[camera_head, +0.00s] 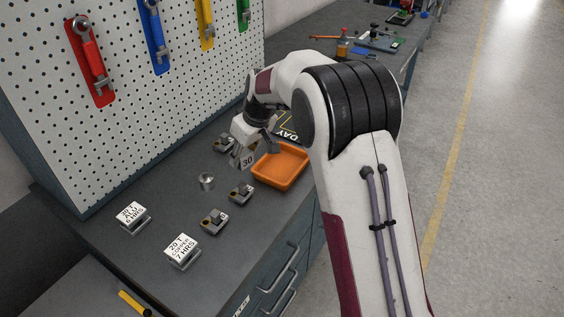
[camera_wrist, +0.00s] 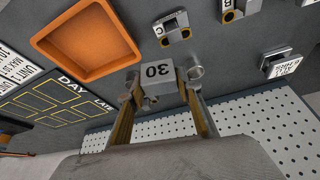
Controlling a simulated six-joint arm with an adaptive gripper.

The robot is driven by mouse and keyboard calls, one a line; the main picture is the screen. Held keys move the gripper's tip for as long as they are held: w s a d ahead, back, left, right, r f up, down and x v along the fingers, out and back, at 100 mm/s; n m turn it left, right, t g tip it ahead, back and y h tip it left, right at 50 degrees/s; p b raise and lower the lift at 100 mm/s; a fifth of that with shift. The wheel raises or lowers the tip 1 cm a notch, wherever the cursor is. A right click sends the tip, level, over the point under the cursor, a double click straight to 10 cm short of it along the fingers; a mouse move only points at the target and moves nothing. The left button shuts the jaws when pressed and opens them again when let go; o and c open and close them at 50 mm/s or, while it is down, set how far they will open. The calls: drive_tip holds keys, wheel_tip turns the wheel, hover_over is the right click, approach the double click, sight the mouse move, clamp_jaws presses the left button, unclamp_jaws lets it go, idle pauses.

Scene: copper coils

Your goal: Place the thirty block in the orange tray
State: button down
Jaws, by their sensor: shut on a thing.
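The thirty block is a pale grey block marked "30" (camera_head: 246,160). It also shows in the wrist view (camera_wrist: 157,73), between my fingertips. My gripper (camera_wrist: 162,84) is shut on it; in the head view my gripper (camera_head: 251,148) points down at the tray's left side. The orange tray (camera_head: 263,179) is shallow, square and empty where I can see it. In the wrist view the tray (camera_wrist: 130,62) lies to the upper left of the block. The block looks just outside the tray's rim; its height above the bench is hard to tell.
A small metal cylinder (camera_head: 207,181) stands left of the tray. Several small fixtures (camera_head: 241,193) sit on the bench nearby. A copper sign (camera_head: 182,249) and another sign (camera_head: 132,215) stand at the front left. A dark "DAY" board (camera_head: 287,135) lies behind the tray, and a pegboard (camera_head: 130,130) rises at left.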

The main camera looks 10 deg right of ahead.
drive_tip(key=w+d+r+m, duration=0.1)
drive_tip(key=w+d+m, duration=0.1)
drive_tip(key=d, duration=0.8)
drive_tip(key=shift+w+r+t+h, duration=0.25)
drive_tip(key=shift+w+t+h, duration=0.05)
drive_tip(key=shift+w, duration=0.2)
drive_tip(key=shift+f, duration=0.1)
hover_over(274, 171)
drive_tip(key=s, duration=0.2)
drive_tip(key=shift+w+d+f, duration=0.1)
drive_tip(key=shift+d+f, duration=0.05)
drive_tip(key=shift+f, duration=1.4)
drive_tip(key=shift+w+d+f, duration=0.1)
drive_tip(key=shift+d+f, duration=0.05)
drive_tip(key=shift+f, duration=1.35)
drive_tip(key=shift+f, duration=1.85)
drive_tip(key=shift+f, duration=0.1)
